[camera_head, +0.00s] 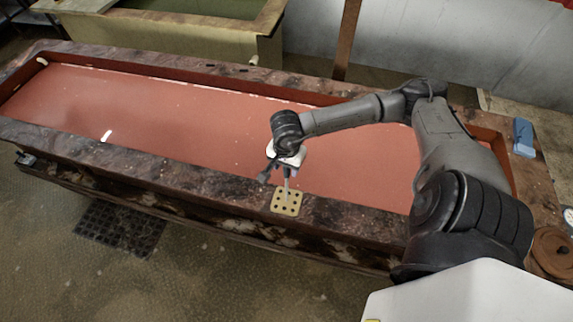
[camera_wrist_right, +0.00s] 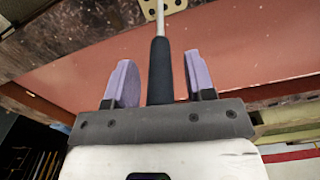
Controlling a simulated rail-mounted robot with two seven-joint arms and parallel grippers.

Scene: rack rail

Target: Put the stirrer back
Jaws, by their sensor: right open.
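The stirrer shows a thin pale rod (camera_head: 287,187) in the head view and a dark handle (camera_wrist_right: 160,72) in the wrist view. Its rod runs down to a small yellow rack (camera_head: 279,210) with several holes, on the near rim of the trough. The rod's tip appears to be at a hole; how deep it sits I cannot tell. My right gripper (camera_head: 288,171) is above the rack. In the wrist view its purple fingers (camera_wrist_right: 159,62) are open on either side of the handle, with gaps visible. My left gripper is not in view.
A long trough with a red floor (camera_head: 190,110) and a stone-like rim (camera_head: 150,161) fills the middle. A blue object (camera_head: 523,137) lies at the right end. A round brown object (camera_head: 553,252) is at the lower right. A dark floor grate (camera_head: 120,228) lies in front.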

